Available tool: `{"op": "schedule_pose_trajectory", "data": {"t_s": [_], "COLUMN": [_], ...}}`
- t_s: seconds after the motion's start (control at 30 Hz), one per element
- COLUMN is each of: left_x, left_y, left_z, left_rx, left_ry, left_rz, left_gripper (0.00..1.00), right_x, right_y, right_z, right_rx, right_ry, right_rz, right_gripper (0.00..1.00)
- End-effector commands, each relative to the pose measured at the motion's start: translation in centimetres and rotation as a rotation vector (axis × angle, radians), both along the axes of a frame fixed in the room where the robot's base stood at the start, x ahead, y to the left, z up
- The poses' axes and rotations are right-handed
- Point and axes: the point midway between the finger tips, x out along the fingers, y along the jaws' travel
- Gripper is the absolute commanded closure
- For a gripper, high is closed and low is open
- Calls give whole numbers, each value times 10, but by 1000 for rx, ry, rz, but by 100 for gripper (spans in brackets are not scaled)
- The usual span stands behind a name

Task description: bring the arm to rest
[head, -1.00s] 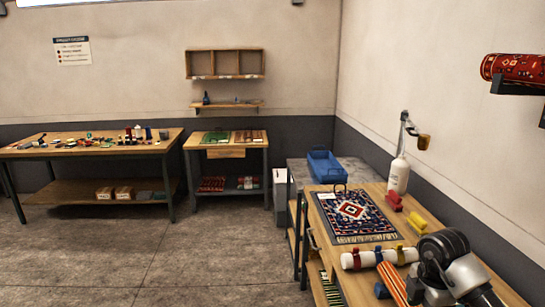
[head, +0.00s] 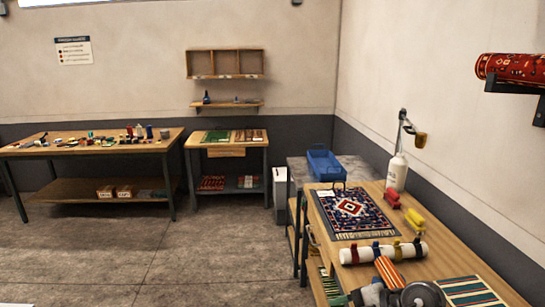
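My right arm shows only at the bottom edge of the head view, low over the front of the rug workbench (head: 440,262). Its gripper (head: 362,297) is partly cut off by the frame, and its fingers do not show clearly enough to tell open from shut. I see nothing clearly held in it. My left gripper is not in view.
The bench carries a patterned rug (head: 352,213), a strapped white roll (head: 384,252), an orange striped piece (head: 389,272), a striped mat (head: 470,291), a white bottle (head: 397,172) and red (head: 392,198) and yellow (head: 414,219) items. A blue tray (head: 325,164) stands behind. Floor at left is clear.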

Motion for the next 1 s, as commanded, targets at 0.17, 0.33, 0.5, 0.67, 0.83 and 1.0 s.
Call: {"op": "schedule_pose_trajectory", "data": {"t_s": [0.17,0.33,0.5,0.67,0.83,1.0], "left_x": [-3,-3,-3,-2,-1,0], "left_y": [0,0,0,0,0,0], "left_z": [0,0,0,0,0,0], "left_rx": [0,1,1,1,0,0], "left_ry": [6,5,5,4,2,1], "left_rz": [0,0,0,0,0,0], "left_gripper": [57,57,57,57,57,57], "right_x": [-18,-25,-29,-44,-85,-145], "right_y": [44,34,-10,-57,-88,-90], "right_z": [46,86,90,54,-13,-70], "right_rx": [453,800,995,1000,813,538], "right_ry": [-233,-379,-405,-287,-12,318], "right_rz": [-63,-327,-738,-1174,-1575,-1777], "right_gripper": [44,44,44,44,44,44]}}
